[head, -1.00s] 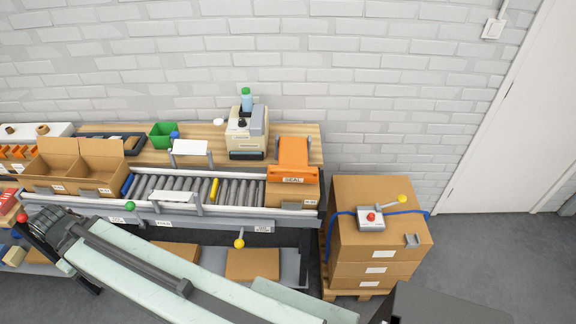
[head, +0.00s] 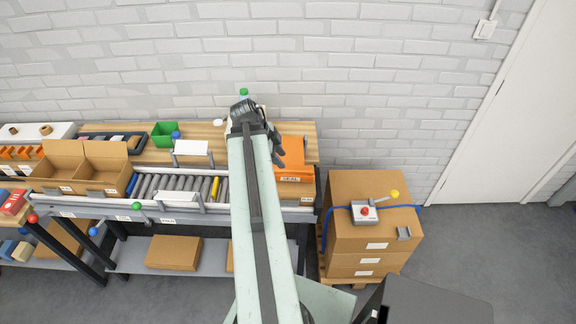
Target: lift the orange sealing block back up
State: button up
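The orange sealing block (head: 293,155), with a SEAL label on its front, is at the right end of the roller conveyor. It sits low, right over a brown carton (head: 296,190); whether it touches the carton is not clear. My dark gripper (head: 279,154) is at the left side of the orange block, seen small and partly behind my arm. I cannot tell whether its fingers are open or shut, or whether they touch the block.
My arm hides part of the conveyor and the beige machine. A green bin (head: 164,133) stands on the wooden bench. Stacked cartons with a lever box (head: 364,211) stand at right.

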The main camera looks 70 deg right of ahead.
aim_at(289, 170)
jog(key=b+x, duration=0.7)
jog(key=x, duration=0.1)
jog(key=shift+w, duration=0.1)
jog(key=shift+r, duration=0.1)
grip_shut()
dwell(0.9)
